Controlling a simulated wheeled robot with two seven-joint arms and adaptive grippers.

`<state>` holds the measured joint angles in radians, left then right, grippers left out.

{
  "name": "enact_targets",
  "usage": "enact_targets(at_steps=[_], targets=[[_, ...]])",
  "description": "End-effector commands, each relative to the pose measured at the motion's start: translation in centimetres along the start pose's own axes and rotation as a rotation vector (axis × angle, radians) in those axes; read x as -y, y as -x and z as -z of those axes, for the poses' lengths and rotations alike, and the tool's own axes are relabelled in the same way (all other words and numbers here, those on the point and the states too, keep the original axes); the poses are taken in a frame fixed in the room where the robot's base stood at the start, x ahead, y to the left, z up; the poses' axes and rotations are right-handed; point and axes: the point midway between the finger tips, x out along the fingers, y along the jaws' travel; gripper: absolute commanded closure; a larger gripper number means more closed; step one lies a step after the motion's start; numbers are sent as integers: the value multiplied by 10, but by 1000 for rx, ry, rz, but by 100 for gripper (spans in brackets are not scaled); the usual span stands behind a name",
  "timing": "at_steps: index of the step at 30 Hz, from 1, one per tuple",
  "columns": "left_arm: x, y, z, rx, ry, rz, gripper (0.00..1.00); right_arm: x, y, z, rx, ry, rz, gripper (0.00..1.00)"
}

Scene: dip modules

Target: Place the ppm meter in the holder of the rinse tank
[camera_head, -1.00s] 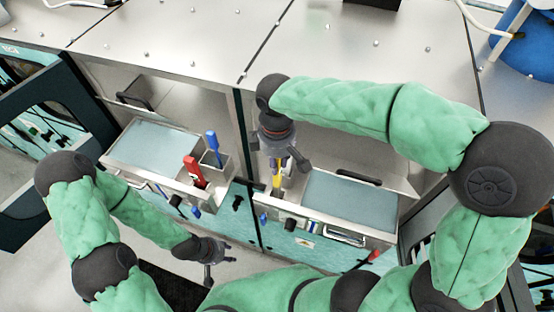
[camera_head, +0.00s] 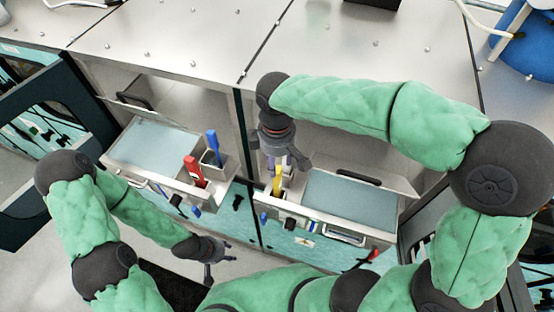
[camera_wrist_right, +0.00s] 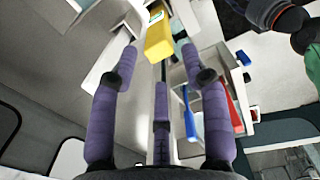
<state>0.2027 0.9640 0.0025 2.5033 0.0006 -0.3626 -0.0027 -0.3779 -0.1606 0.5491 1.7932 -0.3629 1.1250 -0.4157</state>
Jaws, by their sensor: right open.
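The yellow ppm meter (camera_head: 278,180) stands in the holder at the left end of the right tank (camera_head: 352,200). In the right wrist view the yellow meter (camera_wrist_right: 158,38), with a small green display, shows just beyond the fingertips. My right gripper (camera_head: 284,161) is above it, its fingers spread with a gap to the meter; they also show in the right wrist view (camera_wrist_right: 160,62). The lower part of the meter is hidden in the holder. My left gripper (camera_head: 218,262) is empty, low in front of the tanks, with fingers spread.
The left tank (camera_head: 150,142) has a red tool (camera_head: 194,172) and a blue tool (camera_head: 213,145) in its holder. A divider (camera_head: 240,130) stands between the two bays. The steel top (camera_head: 190,45) behind is mostly bare.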

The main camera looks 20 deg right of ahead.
Motion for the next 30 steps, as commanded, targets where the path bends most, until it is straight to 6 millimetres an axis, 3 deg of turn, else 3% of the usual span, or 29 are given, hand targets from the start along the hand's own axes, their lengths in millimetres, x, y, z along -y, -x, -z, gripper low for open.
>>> enact_targets(at_steps=[15,21,30], targets=[[2,-5,0,0,0,0,60,0,100,1,-2,0,-2,53],[2,-6,0,0,0,0,60,0,118,0,0,0,-1,53],[2,-6,0,0,0,0,60,0,121,0,1,0,0,53]])
